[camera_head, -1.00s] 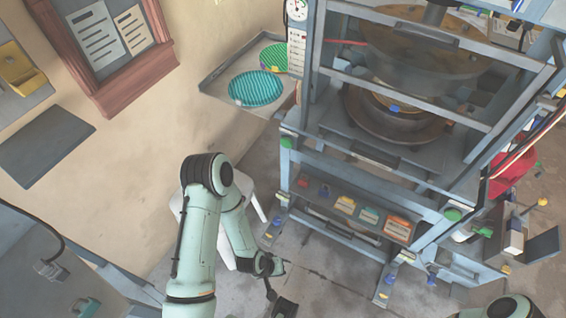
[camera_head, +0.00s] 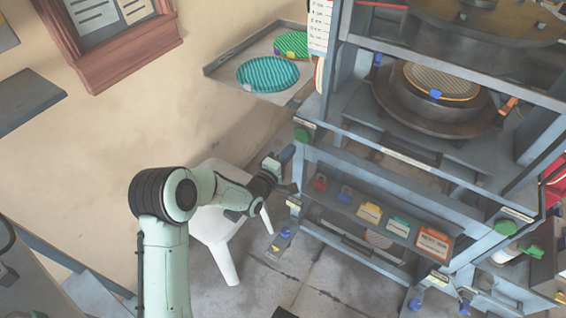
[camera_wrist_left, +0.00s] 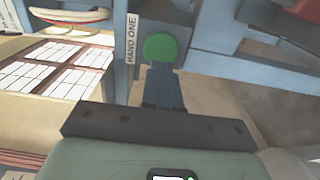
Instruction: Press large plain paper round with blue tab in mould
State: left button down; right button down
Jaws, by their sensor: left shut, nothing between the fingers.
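A tan round with fine stripes (camera_head: 441,79) and a blue tab (camera_head: 435,94) at its front edge lies in the dark round mould (camera_head: 440,122) inside the press frame. The heavy upper plate (camera_head: 490,18) is above it, with a gap between. A green button (camera_head: 303,136) is on the press's left front corner; it also shows in the left wrist view (camera_wrist_left: 160,47) beside a "HAND ONE" label. My left gripper (camera_head: 288,154) is shut and empty, its tips just below and close to this button; I cannot tell if they touch. My right gripper is out of view.
A second green button (camera_head: 505,227) is at the press's right front corner. A grey side tray (camera_head: 222,68) holds a teal striped round (camera_head: 268,74) and a green one (camera_head: 291,44). A lower shelf carries coloured padlocks and tags (camera_head: 369,211). A white stool (camera_head: 218,255) stands beneath my left arm.

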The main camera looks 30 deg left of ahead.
aim_at(301, 138)
pick_arm(q)
jog(key=shift+w, duration=0.9)
jog(key=shift+w+f+b, duration=0.1)
jog(key=shift+w+b, duration=0.8)
jog(key=shift+w, duration=0.65)
jog(key=shift+s, duration=0.25)
